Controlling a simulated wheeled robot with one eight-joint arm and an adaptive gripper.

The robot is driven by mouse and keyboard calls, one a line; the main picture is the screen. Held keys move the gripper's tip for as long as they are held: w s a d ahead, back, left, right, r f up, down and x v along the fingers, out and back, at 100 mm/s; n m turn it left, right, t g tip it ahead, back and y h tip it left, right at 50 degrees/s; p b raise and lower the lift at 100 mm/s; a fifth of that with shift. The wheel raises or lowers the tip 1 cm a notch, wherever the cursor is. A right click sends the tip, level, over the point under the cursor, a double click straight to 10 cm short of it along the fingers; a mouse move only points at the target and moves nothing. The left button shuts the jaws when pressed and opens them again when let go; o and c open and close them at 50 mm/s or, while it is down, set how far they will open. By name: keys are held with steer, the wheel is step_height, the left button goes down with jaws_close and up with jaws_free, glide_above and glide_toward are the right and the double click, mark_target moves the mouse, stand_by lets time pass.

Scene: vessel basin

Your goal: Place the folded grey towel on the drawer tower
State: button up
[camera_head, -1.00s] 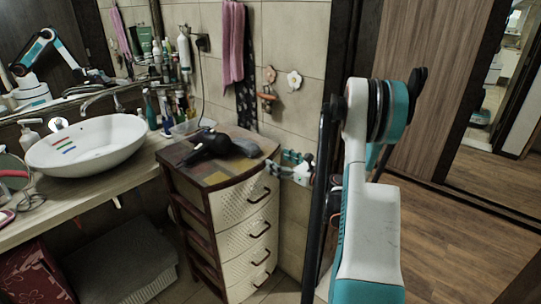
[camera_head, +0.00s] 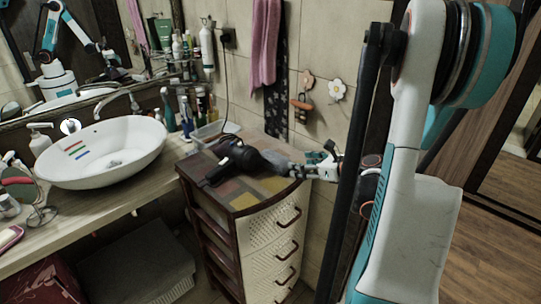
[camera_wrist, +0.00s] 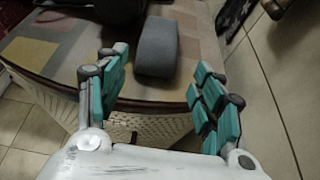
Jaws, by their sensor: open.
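The folded grey towel (camera_wrist: 156,48) lies on top of the drawer tower (camera_head: 240,201), near its front edge in the wrist view. In the head view the towel (camera_head: 274,160) shows as a small grey strip next to the hair dryer. My gripper (camera_wrist: 160,63) is open, with its teal finger pads apart on either side of the towel's near end. I see no pad pressing on the towel. In the head view my gripper (camera_head: 315,166) is at the tower's right edge, and its fingertips are small and partly unclear.
A black hair dryer (camera_head: 236,160) lies on the tower top, left of the towel. A white basin (camera_head: 100,150) and counter stand to the left. The tiled wall with hooks (camera_head: 336,90) and a pink towel (camera_head: 265,45) is behind. Wooden floor is open at right.

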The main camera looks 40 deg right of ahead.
mark_target(286, 162)
steer(key=b+x, duration=0.1)
steer(key=x, duration=0.6)
steer(key=shift+w+f+b, duration=0.1)
steer(key=shift+w+b, duration=0.2)
steer(key=shift+w, duration=0.05)
steer(key=shift+r+b+x, duration=0.2)
steer(key=shift+b+x, duration=0.3)
steer(key=shift+x, duration=0.85)
steer(key=shift+r+b+x, duration=0.2)
steer(key=shift+b+x, duration=0.3)
steer(key=shift+x, duration=0.85)
steer(key=shift+w+a+r, duration=0.1)
steer(key=shift+a, duration=0.05)
steer(key=c, duration=0.8)
steer(key=shift+r, duration=0.1)
step_height(286, 162, up, 20)
steer(key=p, duration=0.6)
steer(key=shift+p, duration=0.4)
